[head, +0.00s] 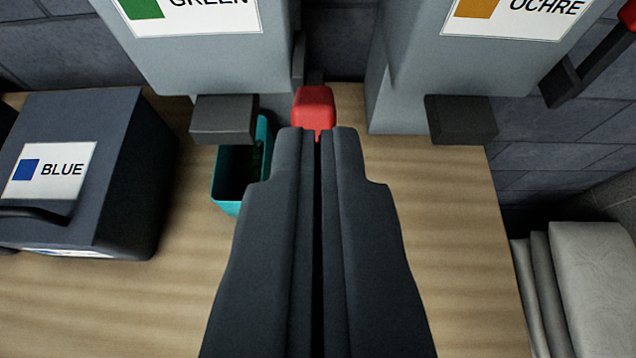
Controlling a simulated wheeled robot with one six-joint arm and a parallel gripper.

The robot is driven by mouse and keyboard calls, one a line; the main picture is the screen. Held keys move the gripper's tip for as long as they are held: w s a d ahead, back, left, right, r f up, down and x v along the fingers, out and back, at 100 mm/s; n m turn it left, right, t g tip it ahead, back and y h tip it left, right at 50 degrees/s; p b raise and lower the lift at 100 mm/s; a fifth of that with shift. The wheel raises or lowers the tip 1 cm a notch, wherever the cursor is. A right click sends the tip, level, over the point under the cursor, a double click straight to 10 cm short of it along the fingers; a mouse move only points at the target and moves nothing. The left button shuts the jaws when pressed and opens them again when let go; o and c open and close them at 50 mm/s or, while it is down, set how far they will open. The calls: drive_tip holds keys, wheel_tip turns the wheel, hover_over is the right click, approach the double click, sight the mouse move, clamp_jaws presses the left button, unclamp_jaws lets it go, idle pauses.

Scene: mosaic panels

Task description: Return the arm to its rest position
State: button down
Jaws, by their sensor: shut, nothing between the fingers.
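My gripper (319,132) reaches up the middle of the head view with its two dark fingers closed together and nothing between them. A red block-like piece (314,108) shows just beyond the fingertips, between the two grey dispensers. I cannot tell whether the fingertips touch it or how far behind them it lies. The rest of my arm is not in view.
A grey dispenser labelled GREEN (215,62) stands at upper left, and one labelled OCHRE (415,75) at upper right. A teal container (228,205) sits below the GREEN one. A dark BLUE box (125,190) is at left. Pale folded or stacked pieces (595,285) lie at lower right.

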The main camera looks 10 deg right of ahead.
drive_tip(key=s+d+f+n+t+y, duration=0.1)
drive_tip(key=s+d+f+t, duration=0.1)
drive_tip(key=s+f, duration=0.4)
drive_tip(key=s+d+f+n+t+y, duration=0.1)
drive_tip(key=s+d+f+t, duration=0.1)
drive_tip(key=s+f, duration=0.4)
drive_tip(key=s+t, duration=0.1)
drive_tip(key=s, duration=0.4)
drive_tip(key=shift+d+f, duration=0.2)
drive_tip(key=shift+d, duration=0.05)
drive_tip(key=shift+w, duration=0.1)
idle(0.4)
